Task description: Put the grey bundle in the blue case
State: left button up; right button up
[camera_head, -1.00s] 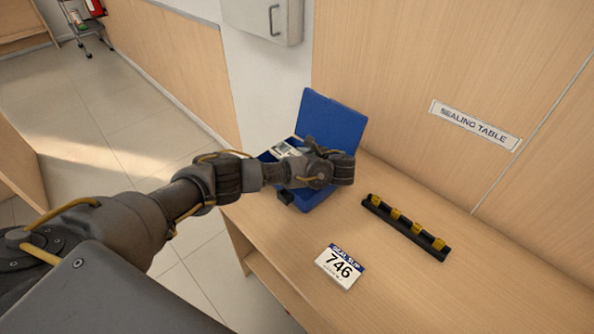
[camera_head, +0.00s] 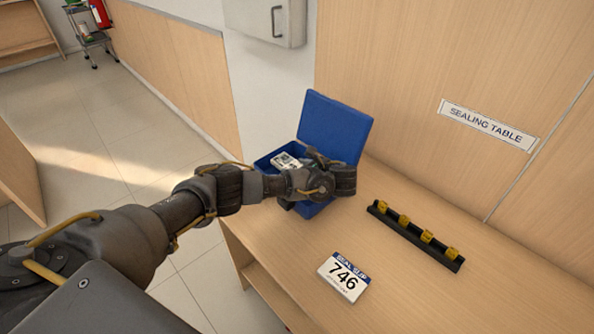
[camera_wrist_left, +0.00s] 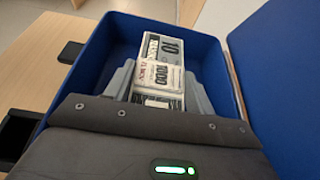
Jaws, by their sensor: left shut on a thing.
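The blue case (camera_head: 335,125) stands open at the far left end of the table, its lid raised. It also shows in the left wrist view (camera_wrist_left: 95,58). The grey bundle (camera_wrist_left: 163,50) is a stack of banknotes marked 10, with a pale band marked 1000. My left gripper (camera_wrist_left: 160,80) is shut on it, with a grey finger on each side, within the case walls. In the head view the bundle (camera_head: 286,161) shows over the case's open side, and my left gripper (camera_head: 315,178) hides much of the case. I cannot tell whether the bundle touches the case floor. My right gripper is not in view.
A black rack (camera_head: 415,236) with several yellow pieces lies right of the case. A white slip marked 746 (camera_head: 343,277) lies near the table's front edge. A wooden panel with a SEALING TABLE sign (camera_head: 488,125) rises behind. Bare tabletop (camera_head: 440,300) lies at right.

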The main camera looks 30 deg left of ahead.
pick_arm(q)
jog(key=shift+f, duration=0.65)
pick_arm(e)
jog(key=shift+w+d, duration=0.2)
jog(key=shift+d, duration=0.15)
pick_arm(q)
jog(key=o, duration=1)
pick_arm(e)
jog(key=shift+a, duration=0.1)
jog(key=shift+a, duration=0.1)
